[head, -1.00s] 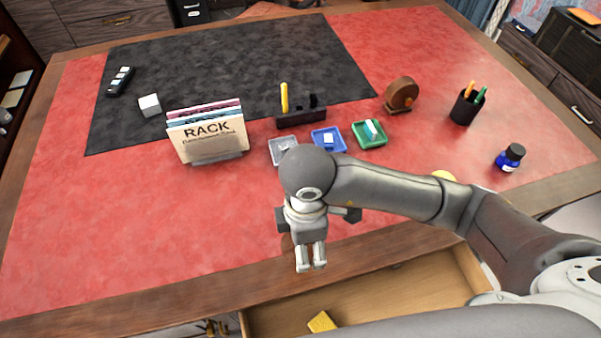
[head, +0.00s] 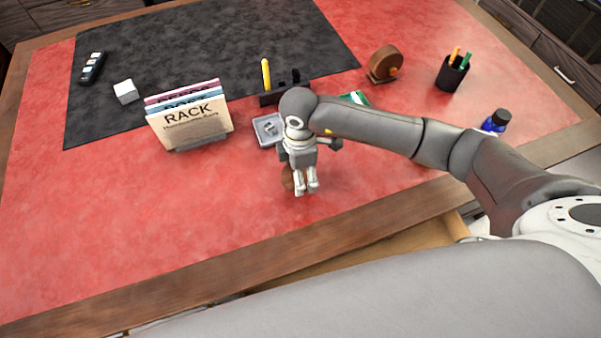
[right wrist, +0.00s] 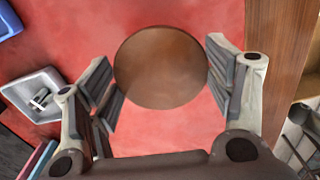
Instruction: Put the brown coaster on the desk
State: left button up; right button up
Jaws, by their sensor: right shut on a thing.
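The brown coaster (right wrist: 160,68) is a round disc between the fingers of my right gripper in the right wrist view, over the red leather. In the head view only its left edge (head: 287,180) shows beside the gripper. My right gripper (head: 306,191) is shut on the coaster, near the front middle of the desk (head: 110,220). Whether the coaster touches the leather is hard to tell. My left gripper is not in view.
A rack of folders (head: 190,125) stands left of my right gripper. A grey tray (head: 268,131) lies behind it, and my right arm hides part of a green tray (head: 354,98). An open drawer (head: 400,247) is below the front edge. Red leather at left is clear.

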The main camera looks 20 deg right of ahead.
jog(key=shift+w+d+f, duration=0.1)
jog(key=shift+w+f, duration=0.3)
jog(key=shift+f, duration=0.05)
notch_tip(320, 180, down, 3)
jog(key=shift+w+d+r+p, duration=0.1)
jog(key=shift+d+p, duration=0.05)
jog(key=shift+p, duration=0.5)
jog(key=shift+f, duration=0.4)
jog(key=o, duration=1)
